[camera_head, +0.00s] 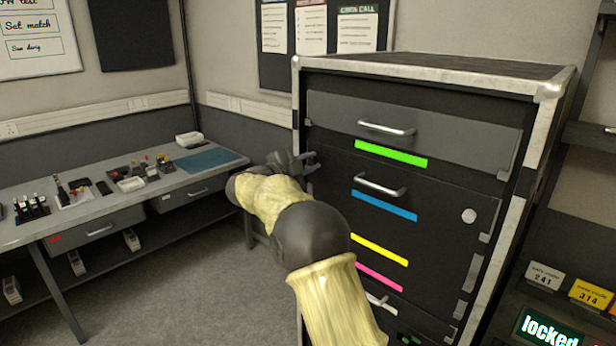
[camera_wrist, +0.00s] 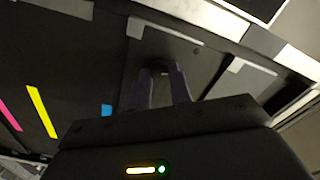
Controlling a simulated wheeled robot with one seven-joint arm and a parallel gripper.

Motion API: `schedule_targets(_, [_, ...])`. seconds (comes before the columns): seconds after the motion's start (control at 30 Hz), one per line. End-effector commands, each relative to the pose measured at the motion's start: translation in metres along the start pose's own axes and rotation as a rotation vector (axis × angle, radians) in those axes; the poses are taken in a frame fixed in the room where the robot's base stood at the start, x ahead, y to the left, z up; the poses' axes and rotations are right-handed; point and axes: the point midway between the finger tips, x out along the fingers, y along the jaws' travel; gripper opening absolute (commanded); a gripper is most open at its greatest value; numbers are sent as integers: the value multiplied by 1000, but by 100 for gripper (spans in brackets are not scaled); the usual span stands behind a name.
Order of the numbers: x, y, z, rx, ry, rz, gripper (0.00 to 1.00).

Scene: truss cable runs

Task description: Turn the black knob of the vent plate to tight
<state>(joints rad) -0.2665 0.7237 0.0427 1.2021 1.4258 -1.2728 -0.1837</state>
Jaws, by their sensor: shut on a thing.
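My gripper (camera_head: 308,162) is at the left edge of the black cabinet's front, its fingers pointing at the cabinet. In the wrist view, the two purple-grey fingers of my gripper (camera_wrist: 165,72) are closed on a small dark round piece, the black knob (camera_wrist: 159,65). The knob stands on a dark plate (camera_wrist: 185,48), which I take to be the vent plate. Most of the knob is hidden between the fingers, and its turn mark cannot be read. In the head view the knob and plate cannot be made out behind my gripper.
The black cabinet (camera_head: 430,165) has silver handles and green, blue, yellow and pink strips. A workbench (camera_head: 110,205) with small parts stands at the left. A "locked" display (camera_head: 548,330) and number cards (camera_head: 592,294) are at the lower right. Grey floor is open between bench and cabinet.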

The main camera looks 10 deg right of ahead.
Motion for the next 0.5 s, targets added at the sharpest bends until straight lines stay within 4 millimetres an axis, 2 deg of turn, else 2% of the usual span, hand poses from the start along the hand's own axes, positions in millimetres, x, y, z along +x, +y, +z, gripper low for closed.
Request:
schedule_targets(0.03, [0,6,4,42,-1,2,0])
schedule_targets(0.2, [1,5,3,169,0,2,0])
schedule_targets(0.5, [-1,3,2,290,-2,2,0])
